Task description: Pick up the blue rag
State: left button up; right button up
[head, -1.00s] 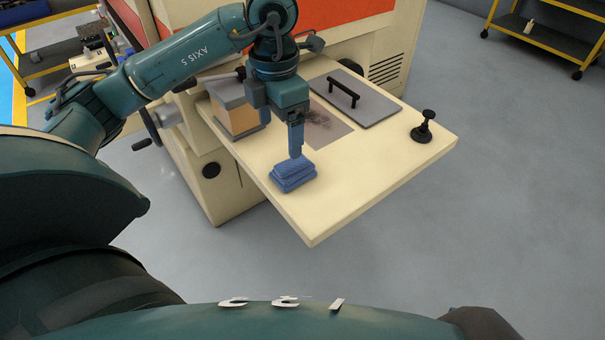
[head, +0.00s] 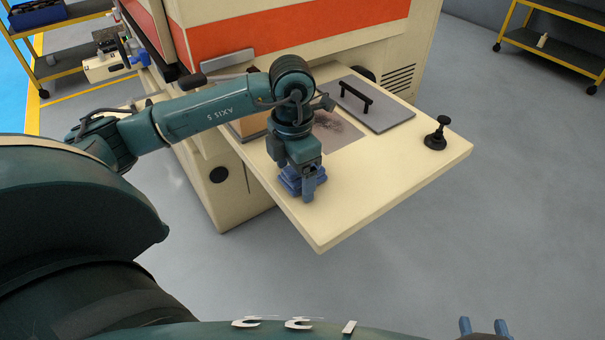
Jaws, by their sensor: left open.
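The blue rag (head: 289,182) is a small folded stack on the cream tabletop (head: 375,195), near its left front edge. My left gripper (head: 304,192) is down at the rag, pointing downward, with one blue finger showing at the rag's right side. The gripper is open; its other finger is hidden, and it hides part of the rag. I cannot tell whether the fingers touch the rag. My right gripper (head: 483,326) shows only as two blue fingertips, apart and empty, at the bottom edge.
A grey plate with a black handle (head: 362,104) and a black knobbed tool (head: 437,133) are farther back on the tabletop. A smudged grey patch (head: 335,132) lies behind the rag. The right front of the tabletop is clear.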

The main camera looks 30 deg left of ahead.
pick_arm(q)
jog(key=shift+c, duration=0.5)
jog(key=c, duration=1)
notch_tip(320, 180, up, 10)
jog(key=shift+r+p, duration=0.1)
jog(key=shift+p, duration=1.05)
pick_arm(e)
jog(key=shift+s+d+r+m+g+h, duration=0.3)
jog(key=shift+s+g, duration=0.15)
jog(key=shift+g, duration=0.25)
